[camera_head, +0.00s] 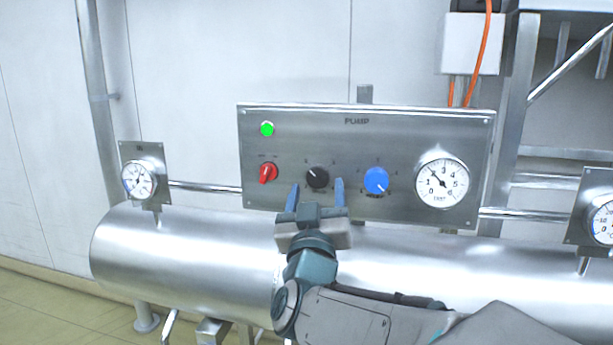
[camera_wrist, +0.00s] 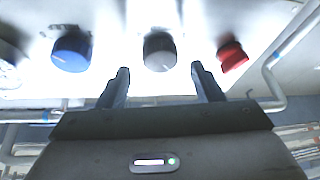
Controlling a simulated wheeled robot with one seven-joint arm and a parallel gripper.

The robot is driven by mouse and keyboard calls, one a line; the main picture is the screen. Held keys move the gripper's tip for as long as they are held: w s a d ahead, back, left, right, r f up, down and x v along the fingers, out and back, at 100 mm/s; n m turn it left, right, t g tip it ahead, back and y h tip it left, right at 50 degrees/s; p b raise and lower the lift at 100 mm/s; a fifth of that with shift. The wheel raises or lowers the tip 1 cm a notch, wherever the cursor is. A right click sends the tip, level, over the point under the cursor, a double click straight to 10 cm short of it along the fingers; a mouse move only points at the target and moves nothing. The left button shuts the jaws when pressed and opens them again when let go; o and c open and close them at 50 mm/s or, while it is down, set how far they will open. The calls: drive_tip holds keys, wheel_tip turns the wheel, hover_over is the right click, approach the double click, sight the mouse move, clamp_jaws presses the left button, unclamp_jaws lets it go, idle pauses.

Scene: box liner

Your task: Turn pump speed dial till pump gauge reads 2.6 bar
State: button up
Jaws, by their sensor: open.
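The steel panel marked PUMP (camera_head: 300,130) carries a black dial (camera_head: 317,177) and a blue dial (camera_head: 376,180); their small labels are unreadable, so I cannot tell which sets speed. The round white pump gauge (camera_head: 441,183) sits at the panel's right, its needle pointing up-left, near 2. My gripper (camera_head: 315,188) is open and empty, its blue fingers pointing at the panel around the black dial's position. In the wrist view the black dial (camera_wrist: 160,52) appears centred beyond the two fingertips (camera_wrist: 160,70), apart from them. The blue dial (camera_wrist: 71,51) is left there.
A red switch (camera_head: 268,172) and a lit green lamp (camera_head: 267,129) are on the panel's left. The switch also shows right in the wrist view (camera_wrist: 232,55). A steel tank (camera_head: 180,255) lies below. Side gauges stand left (camera_head: 139,180) and right (camera_head: 603,222).

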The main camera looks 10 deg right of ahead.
sight(318, 177)
drive_tip(key=shift+p+x, duration=0.3)
drive_tip(key=shift+x, duration=1)
drive_tip(key=shift+c, duration=0.3)
drive_tip(key=c, duration=0.9)
drive_tip(key=shift+f+b, duration=0.15)
drive_tip(key=shift+b, duration=0.4)
